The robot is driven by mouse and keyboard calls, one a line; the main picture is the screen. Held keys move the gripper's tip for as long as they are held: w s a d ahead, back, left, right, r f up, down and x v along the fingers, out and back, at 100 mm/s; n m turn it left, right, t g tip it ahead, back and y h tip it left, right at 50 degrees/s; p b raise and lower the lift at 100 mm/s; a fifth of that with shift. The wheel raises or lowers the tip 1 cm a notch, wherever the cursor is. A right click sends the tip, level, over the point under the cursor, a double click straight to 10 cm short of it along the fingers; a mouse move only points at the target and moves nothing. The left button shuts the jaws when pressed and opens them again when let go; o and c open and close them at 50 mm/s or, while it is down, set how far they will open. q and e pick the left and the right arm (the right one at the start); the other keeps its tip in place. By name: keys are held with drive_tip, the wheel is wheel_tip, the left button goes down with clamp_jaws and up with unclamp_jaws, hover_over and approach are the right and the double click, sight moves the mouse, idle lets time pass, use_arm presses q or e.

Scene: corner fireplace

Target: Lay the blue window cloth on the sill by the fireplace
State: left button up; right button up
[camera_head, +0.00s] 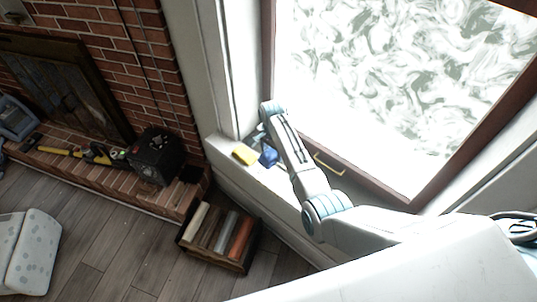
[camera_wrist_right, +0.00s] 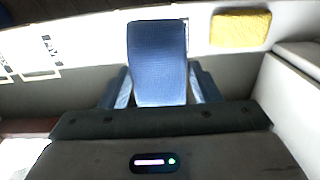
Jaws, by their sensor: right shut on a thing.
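The blue window cloth (camera_wrist_right: 157,60) is between the fingers of my right gripper (camera_wrist_right: 160,80), which is shut on it. In the head view the blue cloth (camera_head: 268,157) shows beside my right gripper (camera_head: 262,140), over the white sill (camera_head: 285,185) by the fireplace. The gripper partly hides it there. I cannot tell whether the cloth touches the sill. My left gripper is not in view.
A yellow sponge (camera_head: 245,154) lies on the sill, left of the cloth. The brown window frame (camera_head: 345,178) with its brass handle (camera_head: 328,164) borders the sill. A crate (camera_head: 219,237) stands on the floor below. A black box (camera_head: 156,157) sits on the brick hearth.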

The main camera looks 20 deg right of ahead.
drive_tip(key=shift+a, duration=0.1)
drive_tip(key=shift+r+p, duration=0.2)
drive_tip(key=shift+p, duration=0.35)
drive_tip(key=shift+f+b, duration=3.55)
drive_tip(key=shift+f, duration=2.05)
drive_tip(key=shift+f+b, duration=0.45)
drive_tip(key=shift+f, duration=0.2)
drive_tip(key=o, duration=1)
drive_tip(key=shift+c, duration=0.2)
drive_tip(key=shift+r, duration=0.15)
